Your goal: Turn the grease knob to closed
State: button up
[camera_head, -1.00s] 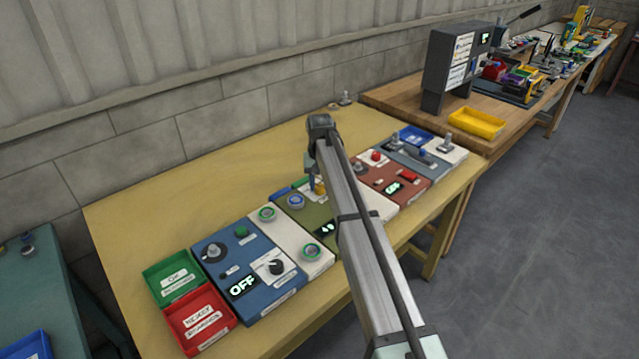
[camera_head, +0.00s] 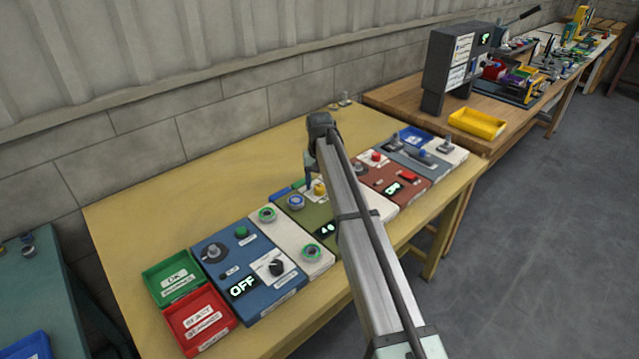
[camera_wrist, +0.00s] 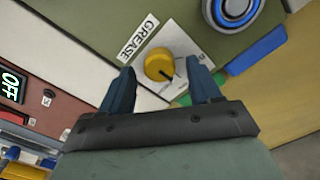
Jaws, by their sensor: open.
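The grease knob (camera_wrist: 159,65) is a round yellow knob with a dark pointer line, on a white plate of the olive panel (camera_wrist: 100,22). A "GREASE" label (camera_wrist: 138,38) lies beside it in the wrist view. In the head view the knob (camera_head: 319,188) shows small, close to my arm. My gripper (camera_wrist: 160,78) is open, with one dark blue finger on each side of the knob's near part. I cannot tell whether the fingers touch it. The pointer line aims toward the lower right in the wrist view. The plate's position markings are too blurred to read.
A large blue-ringed knob (camera_wrist: 232,10) and a blue block (camera_wrist: 256,52) are close by on the right in the wrist view. A blue panel with an OFF display (camera_head: 243,286) and the green (camera_head: 172,277) and red (camera_head: 200,322) bins stand left on the table.

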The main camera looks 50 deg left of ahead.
aim_at(320, 186)
notch_tip(320, 186, up, 13)
jog(key=shift+r, duration=0.15)
dwell(0.4)
dwell(0.4)
